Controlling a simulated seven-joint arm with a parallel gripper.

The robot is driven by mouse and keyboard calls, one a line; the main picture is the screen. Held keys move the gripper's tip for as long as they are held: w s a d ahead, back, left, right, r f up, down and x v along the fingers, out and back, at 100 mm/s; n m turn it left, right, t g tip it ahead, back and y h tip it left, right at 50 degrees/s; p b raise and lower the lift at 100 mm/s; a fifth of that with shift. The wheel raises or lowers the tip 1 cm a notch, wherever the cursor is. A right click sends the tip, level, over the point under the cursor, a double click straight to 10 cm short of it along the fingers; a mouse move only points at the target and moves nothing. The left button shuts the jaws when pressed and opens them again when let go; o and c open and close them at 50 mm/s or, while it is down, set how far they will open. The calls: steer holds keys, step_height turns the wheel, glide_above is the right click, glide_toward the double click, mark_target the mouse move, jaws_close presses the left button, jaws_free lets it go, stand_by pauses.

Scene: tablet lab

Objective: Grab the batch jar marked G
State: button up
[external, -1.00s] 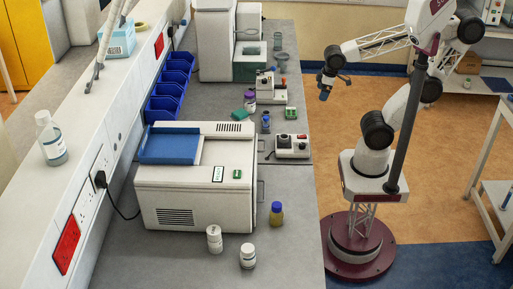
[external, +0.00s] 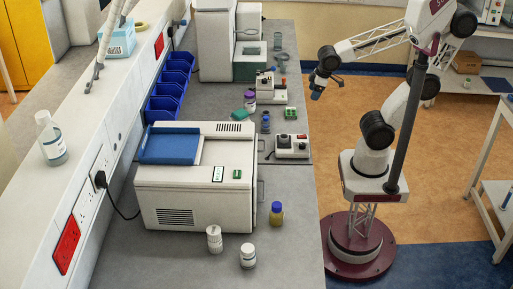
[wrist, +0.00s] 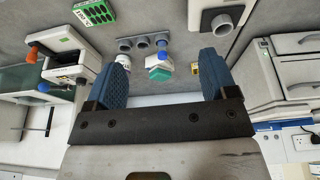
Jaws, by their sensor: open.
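Jars stand on the grey bench in the external view; no letter G is readable on any. Two white-capped jars (external: 214,239) (external: 248,256) stand in front of the large white machine. A yellowish jar with a blue lid (external: 276,214) is at its right front corner. My gripper (external: 317,90) is in the air right of the bench, apart from every jar. In the wrist view, its blue fingers (wrist: 165,75) are spread with nothing held between them.
The large white machine (external: 195,190) with a blue tray top (external: 170,147) fills the near bench. Small instruments (external: 292,146) (external: 272,95) and a green rack (external: 291,113) line the right edge. Blue bins (external: 165,98) are along the wall. The bench front is largely clear.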

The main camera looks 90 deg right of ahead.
steer(key=w+a+r+n+t+y, duration=0.1)
steer(key=w+a+t+y, duration=0.1)
steer(key=w+a, duration=0.85)
steer(key=w+a+r+n+t+y, duration=0.15)
steer(key=w+a, duration=0.55)
steer(key=a, duration=0.7)
steer(key=n+y, duration=0.8)
steer(key=n, duration=0.1)
glide_toward(248, 255)
steer(key=shift+w+d+f+t, duration=0.25)
steer(key=shift+w+f+t, duration=0.1)
steer(key=shift+w, duration=0.05)
steer(key=shift+x, duration=1.3)
steer(key=shift+a+f, duration=0.1)
